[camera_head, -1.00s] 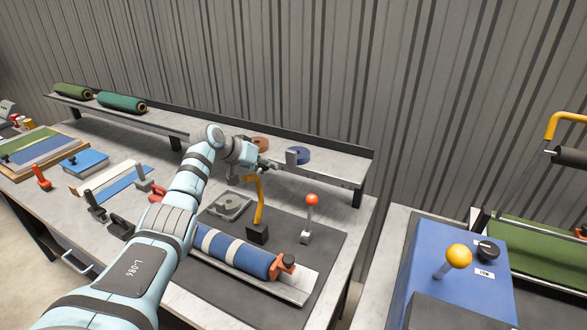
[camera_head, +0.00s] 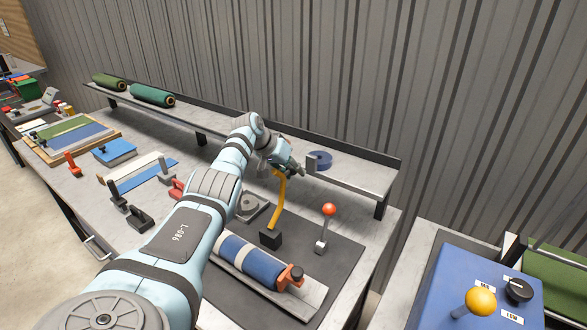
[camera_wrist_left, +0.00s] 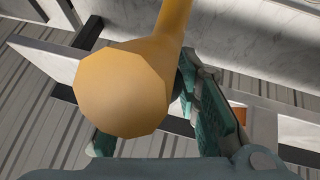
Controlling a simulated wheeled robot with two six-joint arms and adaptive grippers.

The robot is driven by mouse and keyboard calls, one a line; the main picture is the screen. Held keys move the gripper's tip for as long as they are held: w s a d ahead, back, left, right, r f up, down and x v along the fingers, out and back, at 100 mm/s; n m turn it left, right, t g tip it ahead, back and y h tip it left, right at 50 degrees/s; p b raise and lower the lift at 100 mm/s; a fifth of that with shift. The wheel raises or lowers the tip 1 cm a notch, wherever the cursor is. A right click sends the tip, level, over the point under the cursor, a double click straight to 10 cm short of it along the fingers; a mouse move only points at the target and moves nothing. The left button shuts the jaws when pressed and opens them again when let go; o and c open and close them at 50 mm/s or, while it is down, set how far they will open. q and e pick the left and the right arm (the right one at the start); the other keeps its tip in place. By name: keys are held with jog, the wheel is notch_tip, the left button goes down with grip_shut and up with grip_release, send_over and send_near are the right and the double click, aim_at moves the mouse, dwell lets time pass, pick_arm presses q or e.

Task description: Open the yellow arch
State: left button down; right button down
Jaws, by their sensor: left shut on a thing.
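The yellow arch (camera_head: 278,205) is a bent yellow bar rising from a black block (camera_head: 271,239) on the dark mat. It leans to the right, towards the back shelf. My left gripper (camera_head: 293,170) is at the top of the arch and shut on it. In the left wrist view the arch's rounded yellow end (camera_wrist_left: 122,90) fills the middle, with teal fingers on both sides. The arm hides part of the bench. My right gripper is not in view.
A back shelf (camera_head: 350,178) with a blue tape roll (camera_head: 320,160) is close behind the gripper.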

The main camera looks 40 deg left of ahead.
pick_arm(q)
jog(key=shift+s, duration=0.1)
jog(key=c, duration=1.2)
grip_release()
jog(key=shift+s+a+r, duration=0.15)
jog(key=shift+s+r, duration=0.05)
jog(key=shift+r, duration=0.15)
jog(key=v, duration=1.1)
jog(key=shift+s, duration=0.1)
